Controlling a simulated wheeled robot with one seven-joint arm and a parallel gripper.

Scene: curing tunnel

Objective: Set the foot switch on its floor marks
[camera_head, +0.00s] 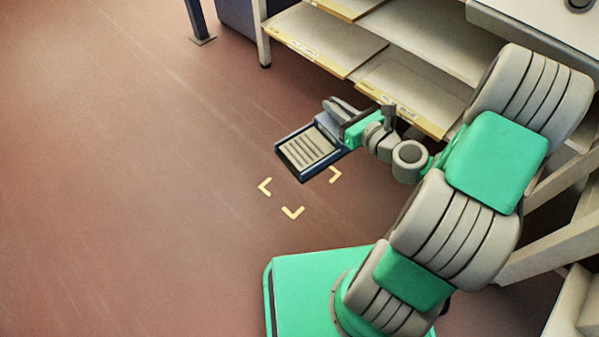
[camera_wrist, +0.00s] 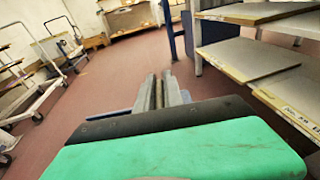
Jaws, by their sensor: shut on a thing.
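The foot switch (camera_head: 308,148) is a blue tray-like body with a ribbed grey pedal. In the head view it is at or just above the red floor, beyond the marks; I cannot tell if it touches the floor. My gripper (camera_head: 337,110) is at its far right end and is shut on it. In the wrist view the gripper's fingers (camera_wrist: 159,92) stand close together, with a little of the blue body showing beside them; the grip itself is mostly hidden. The floor marks (camera_head: 293,212) are pale yellow corner brackets on the near side of the switch, with three brackets visible.
A shelf unit (camera_head: 325,43) with pale boards and yellow edge strips stands close behind and right of my gripper. A blue post (camera_head: 197,20) stands at the back. The wrist view shows a wheeled trolley (camera_wrist: 40,75) at left. Floor at left is clear.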

